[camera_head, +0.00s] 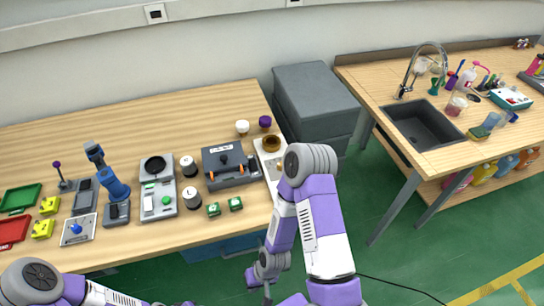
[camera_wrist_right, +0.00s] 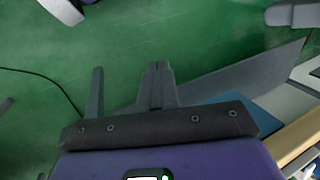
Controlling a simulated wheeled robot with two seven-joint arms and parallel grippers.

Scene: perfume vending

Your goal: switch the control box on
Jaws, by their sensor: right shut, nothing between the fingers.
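No label tells me for certain which device is the control box. One candidate is the dark grey box (camera_head: 228,180) with orange levers, right of the table's middle. Another is the light grey unit (camera_head: 168,208) with a black round dish and a green button (camera_head: 165,200), left of it. My right gripper (camera_head: 267,292) hangs low before the table's front edge, apart from both. In the right wrist view the right gripper (camera_wrist_right: 157,70) is shut and empty over the green floor. My left arm (camera_head: 75,290) enters at the bottom left; its gripper is cut off.
A blue lever device (camera_head: 115,190), a blue-knob panel (camera_head: 79,229) and trays (camera_head: 20,197) lie left. My raised right arm partly covers a pale unit (camera_head: 269,165). A sink table (camera_head: 432,125) stands right.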

